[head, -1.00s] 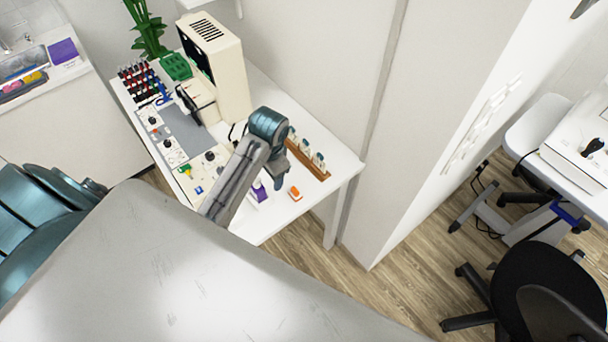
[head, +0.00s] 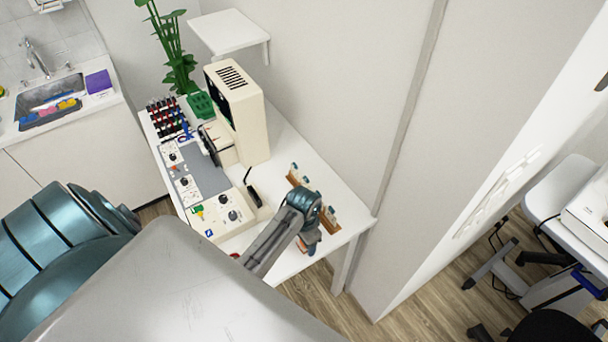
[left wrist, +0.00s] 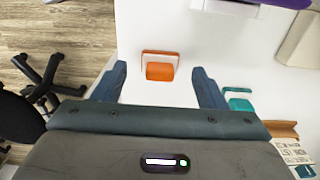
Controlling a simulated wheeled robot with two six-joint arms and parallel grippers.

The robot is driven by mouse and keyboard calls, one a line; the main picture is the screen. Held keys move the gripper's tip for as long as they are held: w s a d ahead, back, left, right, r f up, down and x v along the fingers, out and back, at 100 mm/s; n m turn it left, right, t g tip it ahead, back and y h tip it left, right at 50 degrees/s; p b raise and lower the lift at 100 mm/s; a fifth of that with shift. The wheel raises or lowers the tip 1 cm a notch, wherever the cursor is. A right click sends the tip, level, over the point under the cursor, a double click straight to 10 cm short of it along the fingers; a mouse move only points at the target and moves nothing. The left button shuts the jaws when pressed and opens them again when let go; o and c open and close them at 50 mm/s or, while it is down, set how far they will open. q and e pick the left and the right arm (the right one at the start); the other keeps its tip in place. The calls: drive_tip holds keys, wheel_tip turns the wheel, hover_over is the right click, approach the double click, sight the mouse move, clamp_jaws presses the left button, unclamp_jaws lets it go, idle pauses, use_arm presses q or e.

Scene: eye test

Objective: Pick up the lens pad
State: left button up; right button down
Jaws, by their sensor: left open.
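A small orange block with an upright orange-and-white back (left wrist: 159,66), which looks like the lens pad, sits on the white table. In the left wrist view it lies between and just beyond the fingertips of my left gripper (left wrist: 158,72). The gripper is open, with clear gaps on both sides of the block, and holds nothing. In the head view my left gripper (head: 311,244) is over the table's near right part, and the wrist mostly hides what lies below it. My right gripper is in neither current view.
The white table (head: 345,205) carries a tall cream machine (head: 252,125), control panels (head: 222,213) and a rack of colored items (head: 168,118). In the wrist view, a teal item (left wrist: 238,101) stands close to the right finger. A wall borders the table's far side.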

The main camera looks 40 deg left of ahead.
use_arm(q)
drive_tip(key=shift+f, duration=0.8)
drive_tip(key=shift+c, duration=0.3)
drive_tip(key=c, duration=1)
use_arm(e)
drive_tip(key=shift+s+d+r, duration=0.25)
drive_tip(key=shift+s+d, duration=0.05)
drive_tip(key=shift+s, duration=0.15)
drive_tip(key=shift+w, duration=0.1)
